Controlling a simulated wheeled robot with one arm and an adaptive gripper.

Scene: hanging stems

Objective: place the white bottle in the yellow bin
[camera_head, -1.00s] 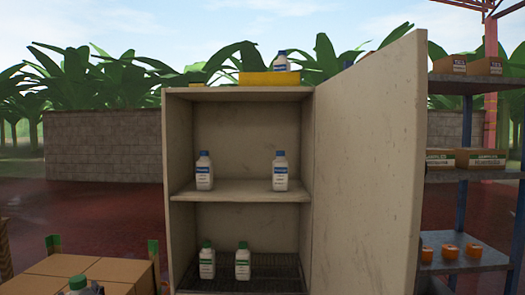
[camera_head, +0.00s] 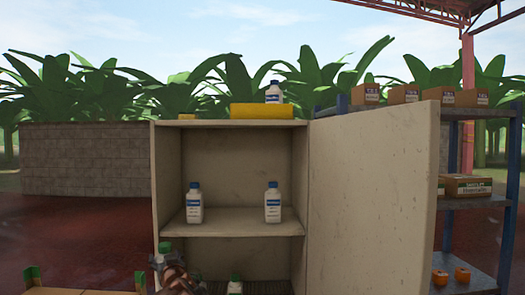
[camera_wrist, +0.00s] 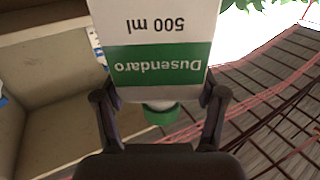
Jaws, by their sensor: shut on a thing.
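My gripper (camera_wrist: 160,105) is shut on a white bottle with a green label (camera_wrist: 165,30) and a green cap. In the head view, the held bottle's green cap (camera_head: 165,247) shows at the lower left, in front of the cabinet's lower left part. My gripper (camera_head: 172,273) is mostly cut off there. The yellow bin (camera_head: 262,112) sits on top of the cabinet. A blue-capped white bottle (camera_head: 273,93) stands in or behind it; I cannot tell which.
The open cabinet (camera_head: 232,222) holds two blue-capped bottles (camera_head: 194,203) on its middle shelf. The cabinet door (camera_head: 372,190) stands open to the right. A blue rack (camera_head: 478,203) with boxes is beyond it.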

